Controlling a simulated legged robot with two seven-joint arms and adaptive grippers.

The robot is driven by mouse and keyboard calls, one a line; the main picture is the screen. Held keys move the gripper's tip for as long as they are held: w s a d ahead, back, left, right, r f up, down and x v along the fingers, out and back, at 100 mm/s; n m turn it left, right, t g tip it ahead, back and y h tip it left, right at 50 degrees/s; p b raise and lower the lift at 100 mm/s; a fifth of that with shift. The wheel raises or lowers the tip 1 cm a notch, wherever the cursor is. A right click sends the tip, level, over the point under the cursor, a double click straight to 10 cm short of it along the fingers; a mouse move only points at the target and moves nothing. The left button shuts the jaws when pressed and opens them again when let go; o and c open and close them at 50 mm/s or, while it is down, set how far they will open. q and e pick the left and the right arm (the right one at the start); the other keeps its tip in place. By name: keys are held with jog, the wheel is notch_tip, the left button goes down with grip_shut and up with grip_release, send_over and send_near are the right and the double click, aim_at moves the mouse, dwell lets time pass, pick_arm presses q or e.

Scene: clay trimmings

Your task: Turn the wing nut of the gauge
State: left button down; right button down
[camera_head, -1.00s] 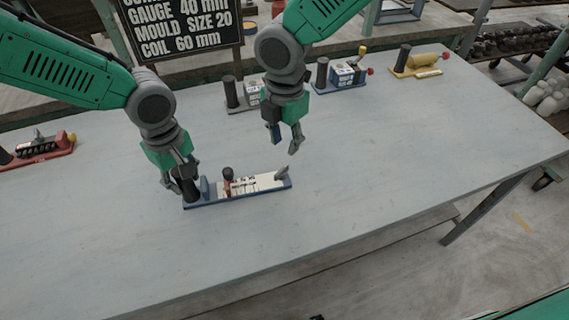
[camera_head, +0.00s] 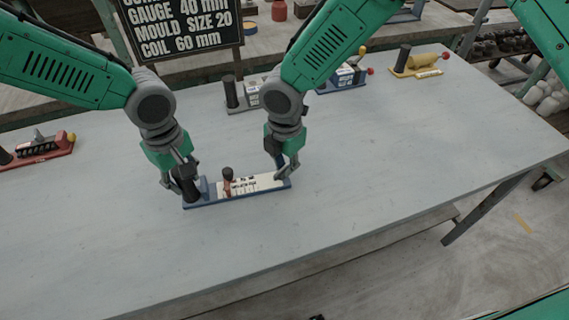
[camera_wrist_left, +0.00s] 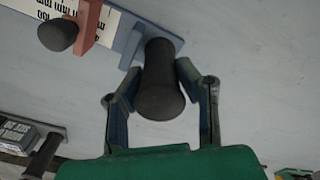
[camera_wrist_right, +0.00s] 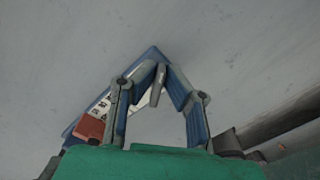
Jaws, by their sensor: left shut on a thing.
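The gauge (camera_head: 237,188) lies on the table with a blue base, a white printed scale and a red slider (camera_head: 228,184) with a dark knob. My left gripper (camera_wrist_left: 158,70) is shut on the gauge's upright black handle (camera_wrist_left: 160,92) at its left end. The grey wing nut (camera_wrist_right: 157,86) is at the gauge's right end. My right gripper (camera_wrist_right: 158,68) is down there, its fingertips close on both sides of the wing nut. Whether they press on it I cannot tell. In the head view the right fingers (camera_head: 284,176) largely cover the wing nut.
A red fixture (camera_head: 40,150) stands at the left. Blue (camera_head: 345,78) and yellow (camera_head: 420,65) fixtures stand along the back, with a grey one (camera_head: 232,97) partly behind my right arm. A sign (camera_head: 185,25) stands behind the table (camera_head: 400,170). The table front is clear.

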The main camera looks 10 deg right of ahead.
jog(key=shift+m, duration=0.3)
jog(key=m, duration=0.5)
jog(key=shift+s+m, duration=0.3)
jog(key=m, duration=0.6)
jog(key=shift+s, duration=0.3)
jog(key=m, duration=0.4)
jog(key=shift+s+a+m, duration=0.2)
jog(key=shift+m, duration=0.2)
jog(key=m, duration=0.4)
jog(key=shift+s+a+m, duration=0.1)
jog(key=shift+a+m, duration=0.15)
jog(key=shift+m, duration=0.15)
pick_arm(q)
jog(key=shift+s, duration=0.1)
pick_arm(e)
jog(key=c, duration=1.7)
grip_release()
